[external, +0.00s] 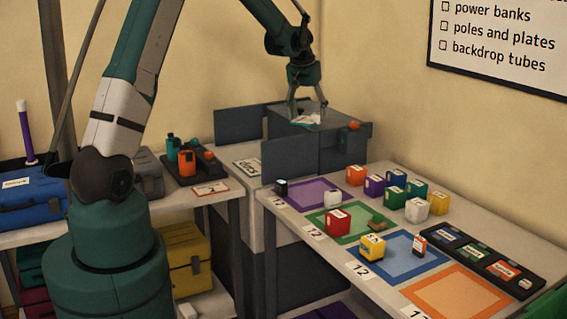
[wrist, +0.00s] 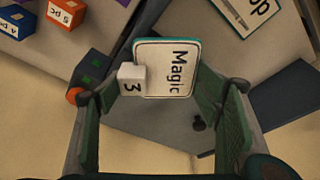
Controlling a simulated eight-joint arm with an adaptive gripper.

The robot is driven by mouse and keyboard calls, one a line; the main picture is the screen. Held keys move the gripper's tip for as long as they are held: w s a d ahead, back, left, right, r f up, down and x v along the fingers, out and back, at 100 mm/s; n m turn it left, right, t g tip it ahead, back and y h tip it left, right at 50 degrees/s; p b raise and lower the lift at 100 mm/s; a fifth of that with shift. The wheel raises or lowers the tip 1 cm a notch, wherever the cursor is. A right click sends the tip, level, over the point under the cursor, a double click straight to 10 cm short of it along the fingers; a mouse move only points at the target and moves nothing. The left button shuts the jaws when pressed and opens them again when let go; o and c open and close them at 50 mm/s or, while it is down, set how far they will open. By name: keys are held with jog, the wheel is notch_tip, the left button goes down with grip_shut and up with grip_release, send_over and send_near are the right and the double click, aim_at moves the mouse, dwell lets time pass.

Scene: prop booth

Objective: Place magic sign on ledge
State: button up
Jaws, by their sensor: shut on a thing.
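The Magic sign (wrist: 178,62), a white card with a dark teal edge, lies between my fingers in the wrist view. A small white cube marked 3 (wrist: 131,79) sits against its left edge; I cannot tell whether it is attached. In the external view my gripper (external: 307,105) points down over the grey cabinet top (external: 345,117), shut on the sign (external: 304,121), which is small there. My gripper also shows in the wrist view (wrist: 158,88), a finger on each side. I cannot tell whether the sign touches the cabinet top, or if that top is the ledge.
An orange ball (external: 354,125) is at the cabinet's right edge. Grey panels (external: 238,124) stand beside the cabinet. Another sign (external: 248,167) lies in front. The right table (external: 395,172) holds coloured cubes and mats; the left table has a blue case (external: 38,196).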

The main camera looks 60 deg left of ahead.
jog(key=s+a+n+g+b, duration=0.1)
jog(key=s+a+n, duration=0.2)
jog(key=s+a, duration=1.1)
jog(key=s+a+n+b, duration=0.1)
jog(key=s+a+n, duration=0.1)
jog(key=s+a, duration=1.15)
jog(key=s+a+f+n+y, duration=0.1)
jog(key=s+a+f+n, duration=0.25)
jog(key=s+a, duration=0.75)
jog(key=s+d+f+n+p, duration=0.1)
jog(key=s+d+f, duration=0.1)
jog(key=s, duration=0.6)
jog(key=s+d+f+n+g, duration=0.1)
jog(key=s+d+f, duration=0.2)
jog(key=s, duration=0.6)
jog(key=shift+s+d+f+g+p, duration=0.15)
jog(key=shift+s+f+g+p, duration=0.05)
jog(key=shift+g+p, duration=0.15)
jog(key=shift+f, duration=0.1)
jog(key=shift+f+b, duration=1.2)
jog(key=shift+f, duration=1.8)
